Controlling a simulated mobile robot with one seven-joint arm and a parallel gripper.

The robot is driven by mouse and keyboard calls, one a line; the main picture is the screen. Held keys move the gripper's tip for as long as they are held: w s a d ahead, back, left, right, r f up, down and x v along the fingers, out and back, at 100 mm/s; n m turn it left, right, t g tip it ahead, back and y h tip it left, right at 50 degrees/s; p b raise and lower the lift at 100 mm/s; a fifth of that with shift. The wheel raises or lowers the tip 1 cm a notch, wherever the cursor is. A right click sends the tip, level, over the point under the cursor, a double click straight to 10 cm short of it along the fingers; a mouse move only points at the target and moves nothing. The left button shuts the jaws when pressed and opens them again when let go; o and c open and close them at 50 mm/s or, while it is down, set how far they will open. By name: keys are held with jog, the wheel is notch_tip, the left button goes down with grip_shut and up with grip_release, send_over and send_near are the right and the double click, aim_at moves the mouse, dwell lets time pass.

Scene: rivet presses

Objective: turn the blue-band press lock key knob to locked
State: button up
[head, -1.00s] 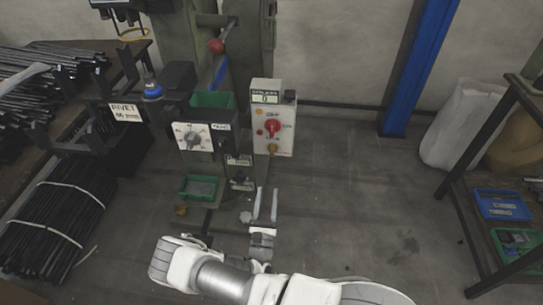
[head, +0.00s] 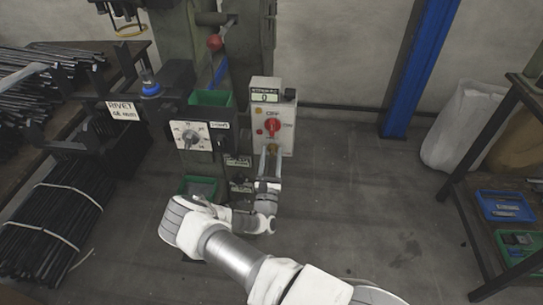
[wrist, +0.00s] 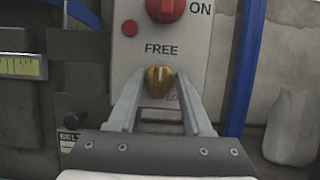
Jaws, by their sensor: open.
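The brass lock key knob (wrist: 158,82) sits low on the grey control box (wrist: 200,42), centred between my finger tips in the wrist view. Its pale mark appears upright, toward the printed word FREE. A label at its lower right is mostly hidden behind the right finger. My gripper (wrist: 157,92) is open, with one finger on each side of the knob; I cannot tell whether either touches it. In the head view, my gripper (head: 271,153) reaches the bottom of the control box (head: 286,112) and mostly hides the knob. A blue band (head: 221,72) shows on the press.
A red switch knob (head: 272,125) is just above the lock knob. Left of the box are a white dial plate (head: 189,135) and green bins (head: 211,98). A rack with blue and green trays (head: 505,206) stands right. The floor between is clear.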

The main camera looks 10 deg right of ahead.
grip_shut()
jog(key=shift+m, duration=0.5)
jog(key=m+h+p, duration=0.1)
jog(key=m, duration=0.1)
jog(key=m+g+h+p, duration=0.1)
jog(key=m+h, duration=0.1)
jog(key=m, duration=0.1)
jog(key=shift+a+r+g, duration=0.1)
jog(key=shift+g, duration=0.2)
jog(key=m+g+h+p, duration=0.1)
jog(key=m, duration=0.2)
jog(key=m+g+p, duration=0.1)
jog(key=m, duration=0.2)
jog(key=shift+m+h, duration=0.3)
jog(key=shift+h, duration=0.1)
jog(key=m+g+p, duration=0.1)
jog(key=m, duration=0.2)
jog(key=m+g+p, duration=0.1)
jog(key=m+p, duration=0.1)
jog(key=m, duration=0.1)
jog(key=shift+r+g, duration=0.15)
jog(key=shift+g, duration=0.25)
jog(key=shift+m+g+p, duration=0.7)
jog(key=shift+m+p, duration=0.8)
jog(key=shift+m, duration=0.4)
